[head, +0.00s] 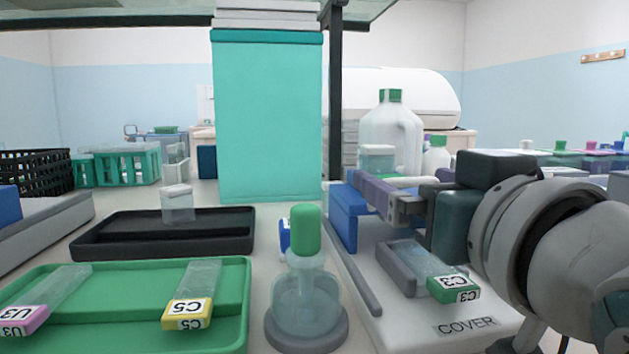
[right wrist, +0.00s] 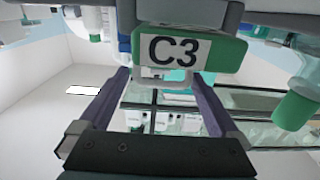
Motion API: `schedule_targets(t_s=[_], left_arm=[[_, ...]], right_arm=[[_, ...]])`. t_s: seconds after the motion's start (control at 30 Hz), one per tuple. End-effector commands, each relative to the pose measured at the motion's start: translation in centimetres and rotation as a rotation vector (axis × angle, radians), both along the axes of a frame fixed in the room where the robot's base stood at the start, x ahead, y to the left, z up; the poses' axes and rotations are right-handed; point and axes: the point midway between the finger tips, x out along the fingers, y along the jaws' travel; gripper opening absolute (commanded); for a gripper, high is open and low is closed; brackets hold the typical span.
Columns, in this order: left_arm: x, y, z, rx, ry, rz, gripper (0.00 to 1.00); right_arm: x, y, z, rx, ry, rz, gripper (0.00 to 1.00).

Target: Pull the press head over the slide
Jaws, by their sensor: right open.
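The glass slide C3 (head: 432,268), with a green label end (head: 453,289), lies on a grey holder (head: 397,268) on the white COVER base (head: 398,325). Its label (right wrist: 178,50) also shows in the right wrist view. A blue block (head: 343,218), which looks like the press head, stands at the back left of the base, apart from the slide. My right gripper (head: 372,184) is open, above and behind the slide, with its purple fingers close to the top of the blue block. I cannot tell whether they touch it. My left gripper is not in view.
A bottle with a green cap (head: 307,290) stands left of the base. A green tray (head: 120,325) with slides U3 (head: 50,295) and C5 (head: 193,285) lies at front left, with a black tray (head: 165,243) behind. A large clear jug (head: 390,135) stands behind my gripper.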

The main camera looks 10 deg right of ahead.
Motion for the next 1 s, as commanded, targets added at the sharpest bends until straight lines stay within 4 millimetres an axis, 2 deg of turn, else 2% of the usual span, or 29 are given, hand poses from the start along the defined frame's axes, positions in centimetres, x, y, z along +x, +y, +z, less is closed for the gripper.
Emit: schedule_targets(t_s=[0.3,1.0], left_arm=[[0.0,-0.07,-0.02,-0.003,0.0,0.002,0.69],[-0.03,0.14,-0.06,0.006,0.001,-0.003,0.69]], right_arm=[[0.26,-0.01,0.0,0.0,0.001,0.0,0.98],[0.24,-0.12,-0.01,-0.001,0.001,-0.003,0.19]])
